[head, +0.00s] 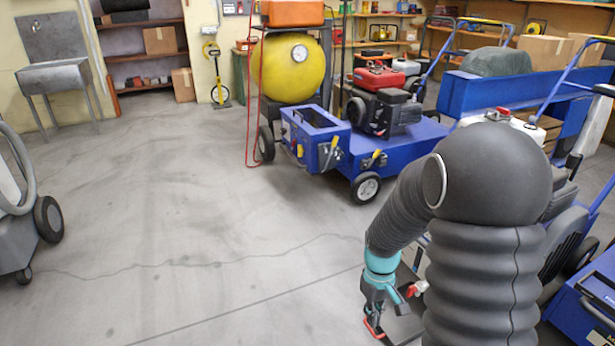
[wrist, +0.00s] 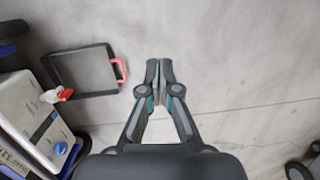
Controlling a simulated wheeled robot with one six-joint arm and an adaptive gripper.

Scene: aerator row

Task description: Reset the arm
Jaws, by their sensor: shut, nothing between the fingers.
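My gripper (wrist: 153,72) is shut and empty in the wrist view, its two fingers together over the bare grey floor. In the head view my gripper (head: 375,312) hangs low at the end of my dark, sleeved arm, at the bottom right of centre. A black tray (wrist: 79,73) with a red handle lies to the left of the fingers in the wrist view, apart from them.
A blue machine (head: 420,140) with wheels and a red engine stands beyond my arm. A yellow tank (head: 290,68) stands behind it. A grey wheeled machine (head: 15,210) is at the left edge. A white and blue machine (wrist: 35,120) is left in the wrist view. Open floor (head: 190,220) lies left of centre.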

